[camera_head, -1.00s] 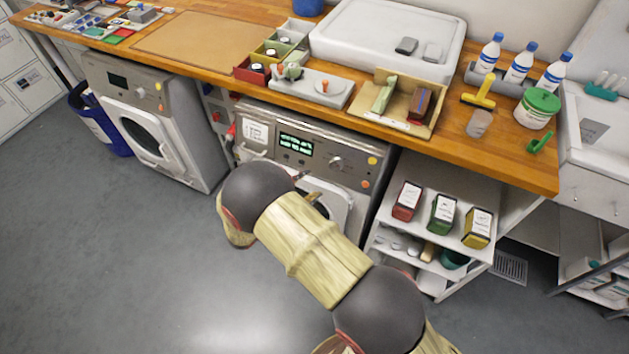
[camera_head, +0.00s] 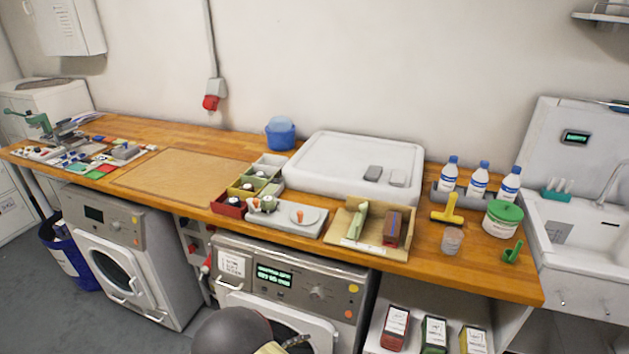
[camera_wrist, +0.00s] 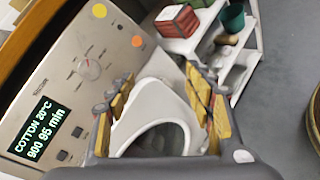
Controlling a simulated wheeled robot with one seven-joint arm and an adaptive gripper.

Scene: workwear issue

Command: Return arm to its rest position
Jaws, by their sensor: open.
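My gripper (camera_wrist: 158,105) is open and empty in the wrist view, its two yellow-padded fingers spread apart. It points at the front of the right-hand washing machine (camera_wrist: 88,75), with the white round door (camera_wrist: 150,110) showing between and beyond the fingers. In the head view, only a dark rounded joint and a bit of my arm (camera_head: 232,332) show at the bottom edge, in front of the same washing machine (camera_head: 318,288). The gripper's fingertips cannot be made out there.
A wooden worktop (camera_head: 440,262) runs above two washing machines. It carries a white basin-like unit (camera_head: 350,165), small bins, bottles (camera_head: 478,180) and a green-lidded tub (camera_head: 502,219). Shelves with coloured boxes (camera_head: 395,328) stand right of the machine. A blue bin (camera_head: 72,258) is at left.

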